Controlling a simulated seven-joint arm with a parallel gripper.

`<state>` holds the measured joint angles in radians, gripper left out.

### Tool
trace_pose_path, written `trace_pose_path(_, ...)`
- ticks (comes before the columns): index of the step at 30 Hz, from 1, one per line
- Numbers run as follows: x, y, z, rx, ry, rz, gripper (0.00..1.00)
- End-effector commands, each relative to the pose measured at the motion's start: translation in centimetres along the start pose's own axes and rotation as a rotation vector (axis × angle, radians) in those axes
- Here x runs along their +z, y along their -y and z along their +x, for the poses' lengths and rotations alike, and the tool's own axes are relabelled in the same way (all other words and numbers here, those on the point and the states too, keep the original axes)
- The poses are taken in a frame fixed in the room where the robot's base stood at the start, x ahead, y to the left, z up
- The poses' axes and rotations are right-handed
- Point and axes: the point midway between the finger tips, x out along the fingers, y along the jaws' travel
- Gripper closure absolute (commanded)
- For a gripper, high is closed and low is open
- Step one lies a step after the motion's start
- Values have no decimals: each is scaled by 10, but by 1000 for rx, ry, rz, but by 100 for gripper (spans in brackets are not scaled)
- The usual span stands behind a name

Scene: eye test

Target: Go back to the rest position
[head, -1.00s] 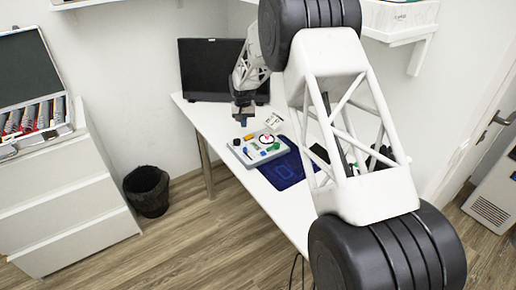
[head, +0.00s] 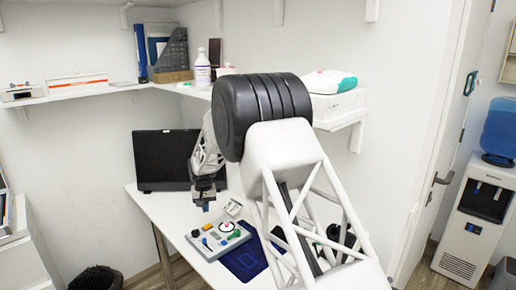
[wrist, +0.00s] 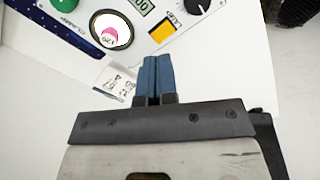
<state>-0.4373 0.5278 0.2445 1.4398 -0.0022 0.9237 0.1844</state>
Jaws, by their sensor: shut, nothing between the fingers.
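My gripper (head: 205,206) hangs at the end of my white lattice arm, above the far side of the white table. In the wrist view its two blue fingers (wrist: 153,62) are together with nothing between them. A grey panel board (head: 214,253) with buttons and a round dial lies on the table, a little nearer than my gripper and apart from it. In the wrist view the board's dial (wrist: 109,30), orange button (wrist: 163,32) and black knob (wrist: 198,5) show beyond the fingertips.
A black monitor or laptop (head: 163,158) stands behind my gripper. A dark blue mat (head: 245,262) lies beside the board. A wall shelf (head: 100,94) with a bottle (head: 202,71) and files runs above. A black bin (head: 95,279) stands on the floor at left.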

Motion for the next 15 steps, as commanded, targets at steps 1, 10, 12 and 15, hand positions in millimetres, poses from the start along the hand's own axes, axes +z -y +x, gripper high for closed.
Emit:
trace_pose_path(1,5,-7,-12,0,-5,4,100)
trace_pose_path(10,52,-52,-77,2,-21,26,100)
trace_pose_path(12,65,-63,-92,3,-24,31,100)
trace_pose_path(15,84,-78,-112,4,-29,39,100)
